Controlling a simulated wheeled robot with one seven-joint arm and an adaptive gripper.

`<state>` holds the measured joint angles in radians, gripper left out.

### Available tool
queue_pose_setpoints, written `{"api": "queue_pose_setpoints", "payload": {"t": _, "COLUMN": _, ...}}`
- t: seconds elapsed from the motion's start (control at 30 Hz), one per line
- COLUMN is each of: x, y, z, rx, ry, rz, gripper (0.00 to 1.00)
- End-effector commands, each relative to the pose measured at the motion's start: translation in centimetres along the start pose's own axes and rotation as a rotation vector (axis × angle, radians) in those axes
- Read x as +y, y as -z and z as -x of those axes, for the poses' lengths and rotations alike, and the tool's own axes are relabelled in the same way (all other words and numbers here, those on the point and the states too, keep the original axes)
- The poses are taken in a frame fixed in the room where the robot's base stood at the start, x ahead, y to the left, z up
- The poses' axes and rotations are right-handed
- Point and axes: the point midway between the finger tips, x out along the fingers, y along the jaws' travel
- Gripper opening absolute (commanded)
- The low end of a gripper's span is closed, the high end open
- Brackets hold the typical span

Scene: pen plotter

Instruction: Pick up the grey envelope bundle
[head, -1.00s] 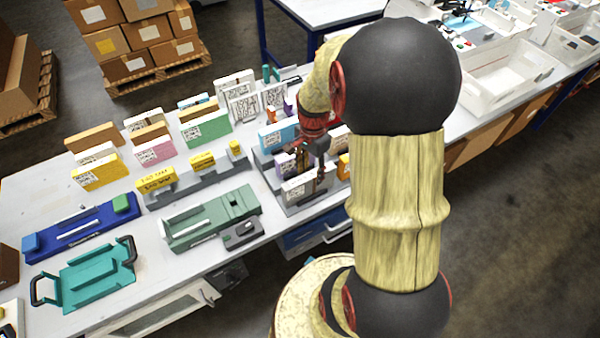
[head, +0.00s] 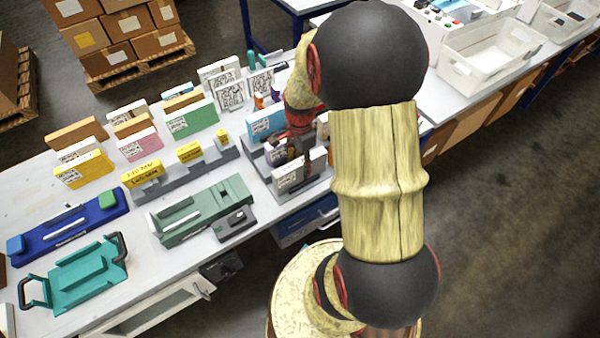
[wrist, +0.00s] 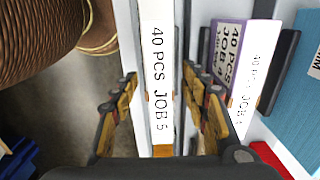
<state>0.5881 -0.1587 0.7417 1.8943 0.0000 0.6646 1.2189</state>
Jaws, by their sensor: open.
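A pale bundle (wrist: 158,60), its narrow white edge printed "40 PCS JOB 5", stands between my gripper's fingers in the wrist view. Its broad sides are hidden there, so I cannot tell that it is grey. My gripper (wrist: 159,76) is open, one finger on each side of it, with small gaps visible. In the head view a pale white-grey bundle (head: 289,176) with a printed label stands at the front of the dark rack (head: 309,192). My gripper is among the rack's bundles there, largely hidden.
A purple bundle (wrist: 228,50) with a white edge stands close to the right finger, with a blue bundle (wrist: 300,100) beyond. In the head view a green device (head: 205,212) lies left of the rack. More bundles stand behind, including a green one (head: 190,120).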

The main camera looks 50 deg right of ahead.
Motion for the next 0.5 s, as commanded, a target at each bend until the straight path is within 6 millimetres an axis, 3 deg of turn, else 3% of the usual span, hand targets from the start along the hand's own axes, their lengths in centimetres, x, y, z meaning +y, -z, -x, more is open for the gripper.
{"api": "queue_pose_setpoints", "payload": {"t": 0.03, "x": 0.1, "y": 0.0, "z": -1.2, "rx": -0.001, "ry": -0.002, "rz": 0.000, "gripper": 0.45}}
{"api": "queue_pose_setpoints", "payload": {"t": 0.13, "x": 0.0, "y": 0.0, "z": -2.1, "rx": 0.000, "ry": -0.001, "rz": 0.000, "gripper": 0.45}}
{"api": "queue_pose_setpoints", "payload": {"t": 0.37, "x": 0.0, "y": 0.0, "z": -2.2, "rx": 0.000, "ry": 0.001, "rz": 0.000, "gripper": 0.45}}
{"api": "queue_pose_setpoints", "payload": {"t": 0.5, "x": 0.0, "y": 0.0, "z": -2.2, "rx": 0.000, "ry": 0.001, "rz": 0.000, "gripper": 0.38}}
